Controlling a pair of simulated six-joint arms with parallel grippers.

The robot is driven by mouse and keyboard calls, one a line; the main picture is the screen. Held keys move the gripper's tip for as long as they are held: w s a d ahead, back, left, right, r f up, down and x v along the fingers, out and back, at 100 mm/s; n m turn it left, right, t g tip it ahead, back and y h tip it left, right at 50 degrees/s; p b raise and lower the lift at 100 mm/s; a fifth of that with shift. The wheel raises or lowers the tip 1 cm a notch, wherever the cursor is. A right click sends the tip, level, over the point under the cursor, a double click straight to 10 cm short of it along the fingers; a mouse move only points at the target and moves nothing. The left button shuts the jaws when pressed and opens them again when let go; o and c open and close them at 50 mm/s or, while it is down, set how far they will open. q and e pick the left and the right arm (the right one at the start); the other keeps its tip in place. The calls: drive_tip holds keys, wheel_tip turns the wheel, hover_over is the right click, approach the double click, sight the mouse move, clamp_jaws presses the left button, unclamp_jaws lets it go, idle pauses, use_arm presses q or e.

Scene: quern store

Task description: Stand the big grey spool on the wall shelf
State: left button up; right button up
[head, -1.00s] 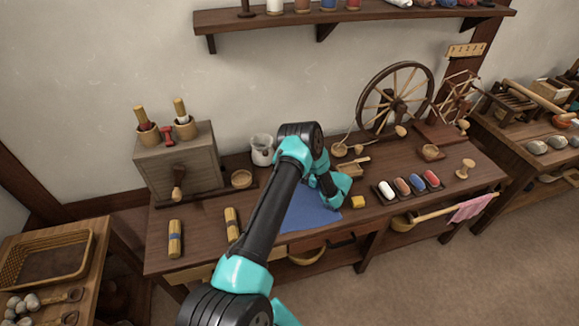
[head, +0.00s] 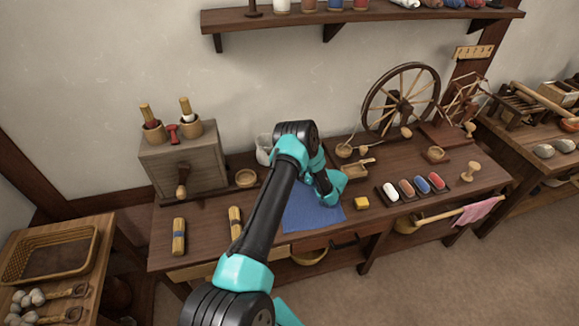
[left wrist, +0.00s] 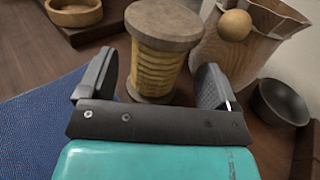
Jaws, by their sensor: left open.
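A large spool (left wrist: 158,66) stands upright in the left wrist view, with grey-brown wooden ends and yellowish thread wound around its middle. My left gripper (left wrist: 153,84) is open, with one finger on each side of the spool's lower part; I cannot tell whether either touches it. In the head view my left arm hides the spool and the fingers above the worktable (head: 345,240). The wall shelf (head: 370,17) runs along the top of the head view and bears several spools and yarn bundles. My right gripper is not in view.
A pale jug (head: 263,150), a small bowl (head: 246,178) and a dark bowl (left wrist: 281,102) are close by. A spinning wheel (head: 401,100) stands at the right, below the shelf. The wall between is bare.

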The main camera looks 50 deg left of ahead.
use_arm(q)
drive_tip(key=shift+x, duration=1.95)
drive_tip(key=shift+s, duration=0.1)
drive_tip(key=shift+c, duration=0.2)
drive_tip(key=c, duration=1.1)
drive_tip(key=shift+r, duration=0.45)
drive_tip(key=r, duration=0.2)
drive_tip(key=shift+s+d+r, duration=0.3)
drive_tip(key=shift+d, duration=0.1)
drive_tip(key=s+d+r, duration=0.1)
drive_tip(key=s+d, duration=0.9)
drive_tip(key=d, duration=0.1)
drive_tip(key=shift+d+r, duration=0.15)
drive_tip(key=shift+r, duration=0.05)
